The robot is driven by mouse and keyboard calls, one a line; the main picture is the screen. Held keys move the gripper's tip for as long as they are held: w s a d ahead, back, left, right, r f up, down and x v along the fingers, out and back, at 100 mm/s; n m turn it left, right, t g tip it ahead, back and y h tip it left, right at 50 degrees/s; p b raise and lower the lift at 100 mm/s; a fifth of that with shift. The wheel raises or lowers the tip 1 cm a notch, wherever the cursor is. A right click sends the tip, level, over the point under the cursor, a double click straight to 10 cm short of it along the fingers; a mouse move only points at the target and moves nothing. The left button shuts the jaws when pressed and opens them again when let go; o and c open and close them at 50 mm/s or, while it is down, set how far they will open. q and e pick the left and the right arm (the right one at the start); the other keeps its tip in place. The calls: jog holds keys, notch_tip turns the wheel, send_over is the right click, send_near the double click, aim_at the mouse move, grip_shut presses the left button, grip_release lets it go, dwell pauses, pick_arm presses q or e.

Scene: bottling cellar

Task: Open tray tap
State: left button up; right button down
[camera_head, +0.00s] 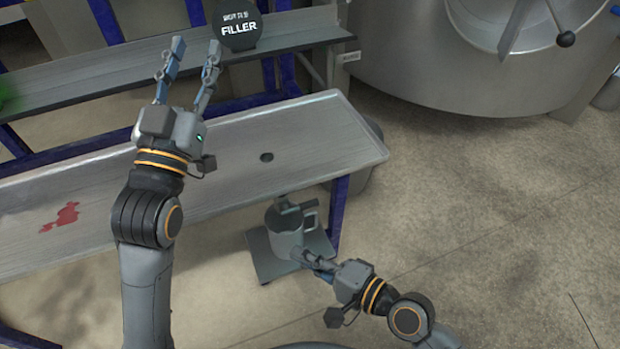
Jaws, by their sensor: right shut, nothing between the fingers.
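The jug stands on a grey square plate (262,266) on the floor. A blue table leg (338,213) is close to its right. A round black FILLER sign (239,28) is at the back. A red stain (61,216) marks the tray. A large steel vat (420,60) stands back right; floor at right is clear.

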pick_arm(q)
notch_tip(320, 180, down, 16)
jog(key=s+a+r+n+g+y+p, duration=0.1)
jog(key=s+a+g+y+p, duration=0.25)
jog(key=g+p, duration=0.65)
jog(key=s+a+f+g+y+p, duration=0.1)
jog(key=s+a+f+g+p, duration=0.1)
jog(key=s+f+g+p, duration=0.2)
jog(key=s+a+f+n+g+y+p, duration=0.1)
jog(key=s+f+g+p, duration=0.4)
jog(key=s+f, duration=0.6)
jog(key=s+a+p, duration=0.1)
jog(key=s, duration=0.3)
jog(key=shift+s, duration=0.4)
pick_arm(e)
jog(key=d+r+n+h, duration=0.2)
jog(key=r+n+h, duration=0.2)
jog(key=r+n, duration=0.2)
jog(key=d+r+n+h, duration=0.2)
jog(key=r+n+h, duration=0.2)
jog(key=r+n, duration=0.3)
jog(key=shift+w+d+r+t+h, duration=0.15)
jog(key=shift+d+r+t+h, duration=0.15)
jog(key=shift+r, duration=0.15)
pick_arm(q)
jog(key=shift+r, duration=0.1)
pick_arm(e)
jog(key=shift+w+f, duration=0.1)
